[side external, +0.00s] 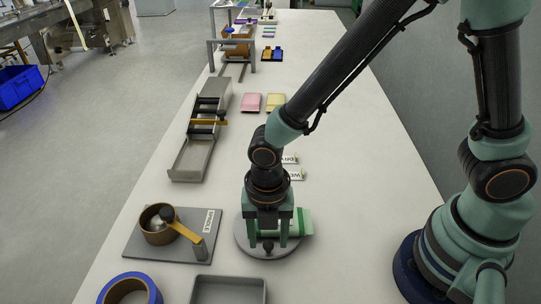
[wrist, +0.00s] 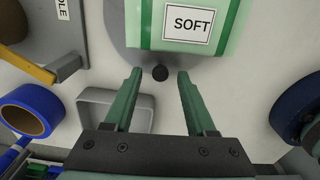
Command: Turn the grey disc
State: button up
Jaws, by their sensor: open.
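The grey disc (side external: 243,239) lies flat on the table under my gripper, and part of it shows in the wrist view (wrist: 118,28). A small dark knob (wrist: 160,73) stands near the disc's edge. A green package (wrist: 205,42) with a white label reading "SOFT" rests on the disc, and its end shows in the side view (side external: 303,222). My gripper (side external: 268,241) points down over the disc and is open. In the wrist view its fingertips (wrist: 160,72) lie on either side of the knob, with gaps; I cannot tell whether they are low enough to be level with it.
A grey plate (side external: 143,240) with a brown cup (side external: 156,226) and yellow lever (side external: 186,232) lies to the left. A blue tape roll (side external: 130,286) and a grey tray (side external: 228,280) lie at the front. Small label signs (side external: 296,173) stand behind the gripper.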

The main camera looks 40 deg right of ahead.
notch_tip(320, 180, up, 12)
dwell(0.5)
jog(key=w+d+r+m+t, duration=0.1)
jog(key=d+r+m, duration=0.3)
jog(key=d+m, duration=0.6)
jog(key=w+d+r+m+t, duration=0.1)
jog(key=d+r+m+t, duration=0.3)
jog(key=d+m, duration=0.7)
jog(key=shift+r+m+t, duration=0.3)
jog(key=shift+r+m, duration=0.15)
jog(key=shift+m, duration=2.95)
